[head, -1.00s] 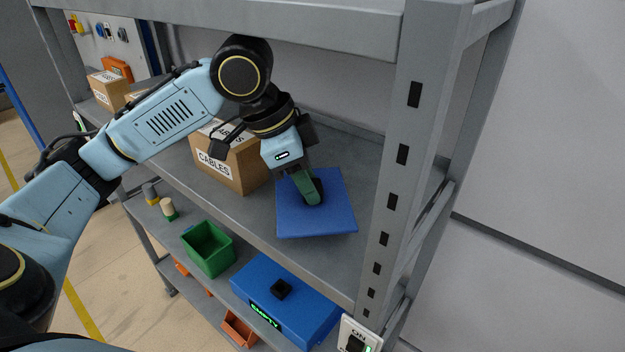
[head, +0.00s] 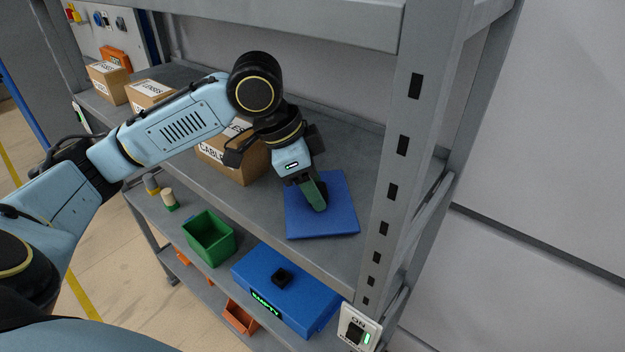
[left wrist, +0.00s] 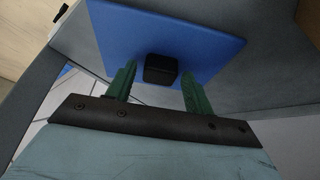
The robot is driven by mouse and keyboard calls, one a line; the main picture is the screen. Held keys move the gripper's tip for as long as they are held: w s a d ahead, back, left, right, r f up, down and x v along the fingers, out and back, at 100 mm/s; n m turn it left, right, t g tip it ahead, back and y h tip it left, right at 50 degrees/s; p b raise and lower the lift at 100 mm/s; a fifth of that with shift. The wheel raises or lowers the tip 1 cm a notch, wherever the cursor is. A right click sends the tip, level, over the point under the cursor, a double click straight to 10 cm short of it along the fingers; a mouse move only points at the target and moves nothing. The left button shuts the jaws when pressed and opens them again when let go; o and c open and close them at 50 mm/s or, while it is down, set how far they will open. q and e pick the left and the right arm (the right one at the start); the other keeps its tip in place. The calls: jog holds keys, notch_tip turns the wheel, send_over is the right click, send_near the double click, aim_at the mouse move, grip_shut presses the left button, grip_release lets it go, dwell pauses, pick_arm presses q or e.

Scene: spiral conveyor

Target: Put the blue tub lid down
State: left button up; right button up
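The blue tub lid (head: 338,222), a flat blue square, is on or just above the upper grey shelf, near the right-hand post. In the left wrist view the lid (left wrist: 120,40) shows its black knob (left wrist: 160,68). My left gripper (head: 318,204) is over the lid with its green fingers pointing down. In the left wrist view my left gripper (left wrist: 159,82) has its fingers spread, one either side of the knob, with gaps showing. In the head view the knob is hidden behind the fingers. My right gripper is not in view.
A cardboard box marked CABLES (head: 240,165) stands left of the lid, behind my arm. A grey post (head: 400,170) rises to the right. Below are a blue box with a black knob and lit EMPTY sign (head: 285,298), and a green bin (head: 208,240). Bare shelf lies in front of the lid.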

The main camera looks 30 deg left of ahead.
aim_at(305, 199)
pick_arm(q)
jog(key=shift+o, duration=0.3)
jog(key=shift+r, duration=0.1)
jog(key=shift+r, duration=0.25)
jog(key=v, duration=0.3)
jog(key=s+a+b, duration=0.1)
jog(key=a, duration=0.1)
jog(key=s+a+b, duration=0.1)
jog(key=s+a, duration=0.2)
jog(key=a, duration=0.1)
jog(key=shift+s+f+b, duration=0.35)
jog(key=shift+f+b, duration=0.05)
jog(key=shift+s+a+b, duration=0.5)
jog(key=shift+s, duration=0.05)
jog(key=shift+s+a+b, duration=0.55)
jog(key=shift+a+b, duration=0.15)
jog(key=shift+b, duration=0.15)
jog(key=shift+s+a+r+b, duration=0.2)
jog(key=shift+s+a+b, duration=0.2)
jog(key=shift+b, duration=0.15)
